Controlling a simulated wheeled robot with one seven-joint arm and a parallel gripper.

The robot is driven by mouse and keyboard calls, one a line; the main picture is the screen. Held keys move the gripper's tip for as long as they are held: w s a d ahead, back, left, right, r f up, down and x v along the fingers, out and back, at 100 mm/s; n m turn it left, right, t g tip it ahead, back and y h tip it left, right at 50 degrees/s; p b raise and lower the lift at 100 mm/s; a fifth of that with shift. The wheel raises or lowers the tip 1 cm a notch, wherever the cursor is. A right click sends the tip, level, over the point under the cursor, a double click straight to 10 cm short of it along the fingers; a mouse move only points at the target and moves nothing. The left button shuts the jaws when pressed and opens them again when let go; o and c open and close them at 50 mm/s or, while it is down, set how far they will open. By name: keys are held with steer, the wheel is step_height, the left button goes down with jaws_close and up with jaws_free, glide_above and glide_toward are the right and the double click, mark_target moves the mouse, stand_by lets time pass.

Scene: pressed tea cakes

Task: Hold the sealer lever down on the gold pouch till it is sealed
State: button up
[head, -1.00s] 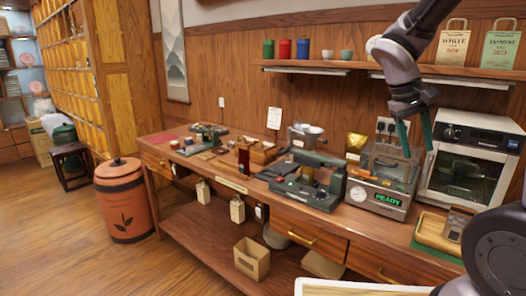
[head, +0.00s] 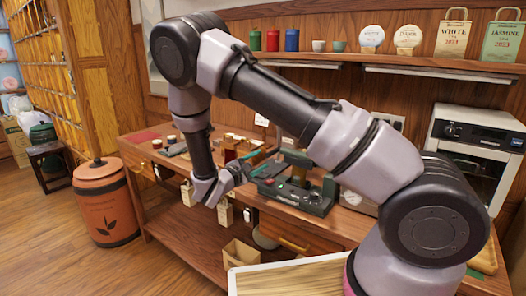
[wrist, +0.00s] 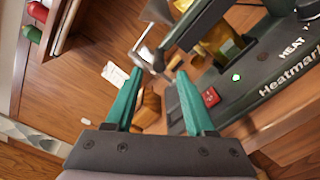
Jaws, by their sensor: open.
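The dark green sealer (head: 292,195) stands on the workbench in the head view, partly behind my arm. In the wrist view its body (wrist: 260,85) fills the right side, with a red button, a lit green light and "Heatmark" lettering. A gold pouch (wrist: 226,48) shows in the wrist view by the sealer's dark upper arm, partly covered. My gripper (head: 265,160) is open, with teal fingers pointing at the sealer's left side. In the wrist view the gap between its fingertips (wrist: 160,73) looks empty. A metal bar shows just beyond the fingertips; I cannot tell whether it is the lever.
Small boxes and tools lie on the bench (head: 140,140) left of the sealer. A white oven (head: 478,150) stands at the right. A shelf (head: 350,60) with tins, cups and bags runs above. An orange bin (head: 105,205) stands on the floor at the left.

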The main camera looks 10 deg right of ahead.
mark_target(278, 149)
steer(key=x, duration=1)
steer(key=shift+w+d+f, duration=0.1)
steer(key=shift+w, duration=0.2)
jaws_close()
stand_by(1.0)
